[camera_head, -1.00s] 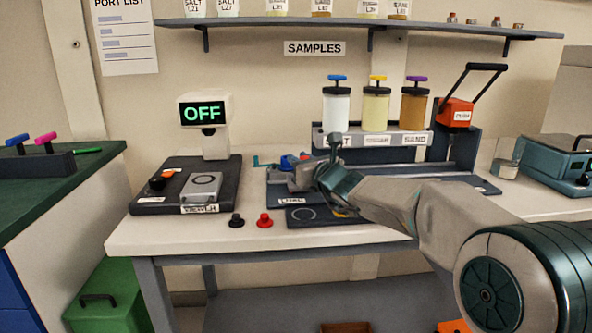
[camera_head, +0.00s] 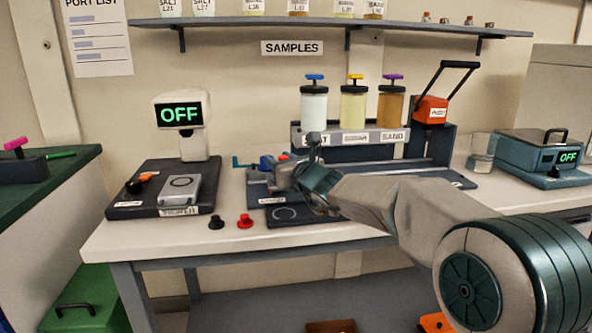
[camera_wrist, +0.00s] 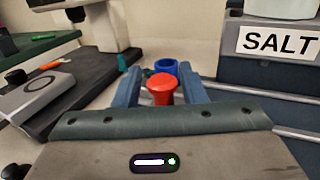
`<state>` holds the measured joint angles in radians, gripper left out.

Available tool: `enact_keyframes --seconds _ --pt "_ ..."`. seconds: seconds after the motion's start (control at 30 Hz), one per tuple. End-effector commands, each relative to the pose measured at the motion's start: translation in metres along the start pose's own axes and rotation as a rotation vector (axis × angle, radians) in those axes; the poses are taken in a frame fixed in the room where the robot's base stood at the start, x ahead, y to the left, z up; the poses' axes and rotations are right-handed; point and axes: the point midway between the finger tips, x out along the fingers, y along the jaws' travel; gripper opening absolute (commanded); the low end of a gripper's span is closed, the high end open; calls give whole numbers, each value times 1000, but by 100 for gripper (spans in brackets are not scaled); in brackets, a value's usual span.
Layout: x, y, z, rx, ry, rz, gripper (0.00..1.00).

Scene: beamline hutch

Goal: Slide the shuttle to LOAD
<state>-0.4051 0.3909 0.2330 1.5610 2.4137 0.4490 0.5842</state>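The shuttle is mostly hidden by my gripper in the head view. Its likely parts there are a blue cup (camera_head: 266,162) and a red knob (camera_head: 284,157) on the dark rail base. In the wrist view the red knob (camera_wrist: 161,88) stands between my two blue-grey fingers, with the blue cup (camera_wrist: 165,67) just beyond it. My gripper (camera_wrist: 161,84) is around the knob; whether the fingers touch it I cannot tell. In the head view my gripper (camera_head: 284,172) is at the left end of the base, just above a white label (camera_head: 272,200) that is too small to read surely.
Three jars stand on the dispenser rack (camera_head: 350,135) behind, right of my gripper. A scale (camera_head: 178,185) with an OFF display is to the left. A black knob (camera_head: 216,222) and a red knob (camera_head: 245,221) are at the table's front. A teal device (camera_head: 545,150) is far right.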

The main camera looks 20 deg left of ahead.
Motion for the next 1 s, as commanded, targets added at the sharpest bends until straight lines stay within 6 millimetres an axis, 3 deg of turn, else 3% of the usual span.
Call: enact_keyframes --seconds 0.6,0.8,1.0 --pt "-112 -1 1 -1 0 -1 38" --pt "-126 -1 0 1 1 0 38" --pt "-127 -1 0 1 1 1 38"
